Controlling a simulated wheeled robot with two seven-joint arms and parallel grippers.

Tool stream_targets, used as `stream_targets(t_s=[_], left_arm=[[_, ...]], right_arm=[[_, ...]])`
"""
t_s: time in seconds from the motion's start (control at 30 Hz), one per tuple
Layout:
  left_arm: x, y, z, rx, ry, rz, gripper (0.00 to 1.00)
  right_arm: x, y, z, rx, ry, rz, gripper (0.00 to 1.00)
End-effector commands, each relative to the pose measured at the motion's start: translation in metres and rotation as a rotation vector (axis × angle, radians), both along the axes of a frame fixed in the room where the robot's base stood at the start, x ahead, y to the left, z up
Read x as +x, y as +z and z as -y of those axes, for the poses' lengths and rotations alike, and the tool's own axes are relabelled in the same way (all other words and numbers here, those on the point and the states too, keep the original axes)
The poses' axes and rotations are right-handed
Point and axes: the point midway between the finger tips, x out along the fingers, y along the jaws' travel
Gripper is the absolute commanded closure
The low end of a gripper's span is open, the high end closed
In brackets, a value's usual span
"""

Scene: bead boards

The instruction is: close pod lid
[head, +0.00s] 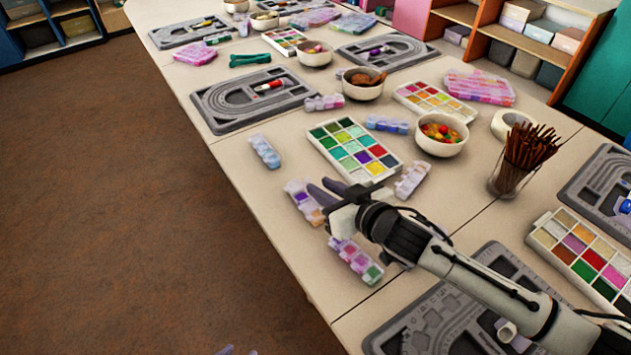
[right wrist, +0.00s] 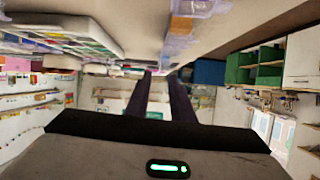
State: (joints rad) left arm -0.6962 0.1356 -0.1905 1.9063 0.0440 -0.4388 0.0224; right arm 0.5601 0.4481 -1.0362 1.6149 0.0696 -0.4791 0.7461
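Several small pod boxes with clear lids and coloured cells lie on the table. One pale violet pod (head: 303,202) lies right by my right gripper (head: 322,190), partly hidden behind it. A pink and green pod (head: 355,261) lies nearer, below the gripper. Others are a blue pod (head: 265,151) and a pale pod (head: 411,179). I cannot tell which lids are up. My right gripper is open, with its two dark fingers apart and nothing between them in the right wrist view (right wrist: 162,85). Two purplish tips of my left gripper (head: 238,351) show apart at the bottom edge.
A palette of coloured squares (head: 352,150) lies just beyond the right gripper. A bead bowl (head: 441,134), a cup of brown sticks (head: 520,160) and grey bead boards (head: 252,98) also stand around. The table's left edge is close to the gripper, with open floor beyond.

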Motion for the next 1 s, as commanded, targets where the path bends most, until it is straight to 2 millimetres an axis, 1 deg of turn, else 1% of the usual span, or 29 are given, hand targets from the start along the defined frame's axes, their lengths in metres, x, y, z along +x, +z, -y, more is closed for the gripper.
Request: stream_targets(t_s=[0.03, 0.1, 0.23, 0.47, 0.63, 0.67, 0.7, 0.77, 0.8, 1.0], left_arm=[[0.000, -0.001, 0.000, 0.000, 0.000, 0.000, 0.66], [0.000, -0.002, 0.000, 0.000, -0.001, 0.001, 0.66], [0.002, -0.002, 0.000, 0.000, 0.000, 0.005, 0.66], [0.011, 0.002, 0.001, -0.001, -0.001, 0.022, 0.66], [0.011, 0.003, 0.001, -0.002, 0.000, 0.025, 0.66], [0.011, 0.003, 0.001, -0.002, 0.000, 0.025, 0.66], [0.011, 0.003, 0.001, -0.002, 0.000, 0.025, 0.66], [0.011, 0.003, 0.001, -0.001, 0.000, 0.024, 0.66], [0.011, 0.003, 0.001, -0.001, 0.000, 0.024, 0.66], [0.008, 0.002, 0.001, -0.002, -0.001, 0.018, 0.66]], right_arm=[[0.007, -0.003, -0.005, -0.001, -0.001, 0.002, 0.79], [0.014, -0.007, -0.010, 0.000, 0.000, 0.001, 0.79], [0.023, -0.012, -0.016, 0.000, 0.000, 0.000, 0.79], [0.028, -0.014, -0.020, 0.000, 0.001, 0.000, 0.79], [0.028, -0.014, -0.020, 0.000, 0.001, 0.000, 0.79], [0.028, -0.014, -0.020, 0.000, 0.001, 0.000, 0.82], [0.028, -0.014, -0.020, 0.000, 0.001, 0.000, 0.89], [0.028, -0.014, -0.020, 0.000, 0.001, 0.000, 0.99], [0.028, -0.014, -0.020, 0.000, 0.001, 0.000, 1.00], [0.028, -0.014, -0.020, -0.002, 0.001, 0.001, 1.00]])
